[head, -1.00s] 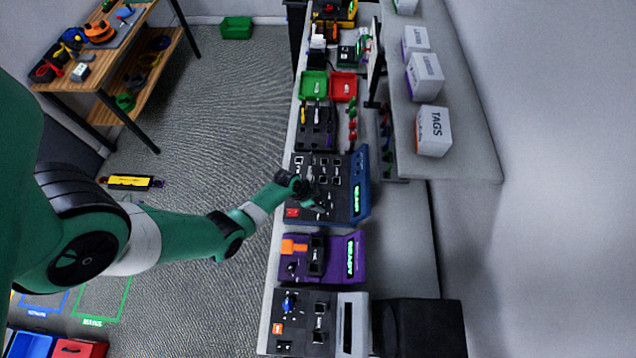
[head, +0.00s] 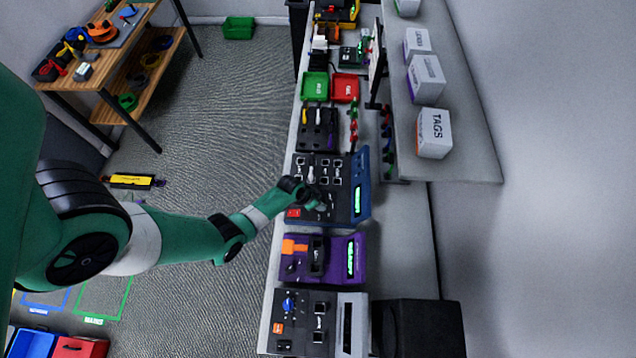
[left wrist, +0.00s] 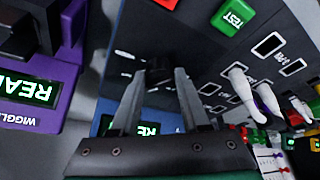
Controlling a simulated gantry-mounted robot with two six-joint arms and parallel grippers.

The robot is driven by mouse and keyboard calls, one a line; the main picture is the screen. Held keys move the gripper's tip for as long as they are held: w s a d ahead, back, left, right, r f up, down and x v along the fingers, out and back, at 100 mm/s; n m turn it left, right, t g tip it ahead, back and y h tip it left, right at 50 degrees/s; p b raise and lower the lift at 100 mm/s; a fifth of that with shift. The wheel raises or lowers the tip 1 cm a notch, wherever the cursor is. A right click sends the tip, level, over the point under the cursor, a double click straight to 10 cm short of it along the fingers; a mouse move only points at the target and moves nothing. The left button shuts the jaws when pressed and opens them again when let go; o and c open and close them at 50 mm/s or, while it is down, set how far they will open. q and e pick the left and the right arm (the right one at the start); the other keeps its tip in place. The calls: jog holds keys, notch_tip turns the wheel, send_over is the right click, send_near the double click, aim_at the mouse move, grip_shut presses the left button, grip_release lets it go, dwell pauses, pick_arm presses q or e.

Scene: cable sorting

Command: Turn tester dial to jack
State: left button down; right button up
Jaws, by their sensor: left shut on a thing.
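The tester is a dark panel with a blue end (head: 360,170) on the bench in the head view, with a lit green display. Its panel (left wrist: 185,40) fills the upper middle of the left wrist view, with labelled ports and a green TEST button (left wrist: 232,17). The tester dial (left wrist: 158,70) is a small black knob on this panel. My left gripper (head: 318,202) is over the near part of the panel. In the left wrist view its two fingers (left wrist: 158,85) are shut on the dial, which partly hides between them. The dial's pointer and setting cannot be read. My right gripper is out of view.
A purple device (head: 345,262) sits close beside the tester, and another dark panel (head: 302,335) lies beyond it. White plugs (left wrist: 242,85) stand in the tester's ports near the gripper. Green (head: 314,86) and red (head: 345,87) trays are farther along the bench.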

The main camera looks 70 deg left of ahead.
aim_at(315, 213)
pick_arm(q)
jog(key=n+y, duration=0.1)
jog(key=n, duration=0.2)
jog(key=shift+d+g, duration=0.15)
jog(key=shift+g, duration=0.15)
jog(key=shift+w+n+g+y, duration=0.1)
jog(key=shift+n+g+y, duration=0.4)
jog(key=shift+n, duration=1.3)
jog(key=shift+c, duration=2.1)
grip_release()
jog(key=p+v, duration=0.6)
jog(key=v, duration=0.1)
jog(key=shift+d+r, duration=0.15)
jog(key=shift+d, duration=0.05)
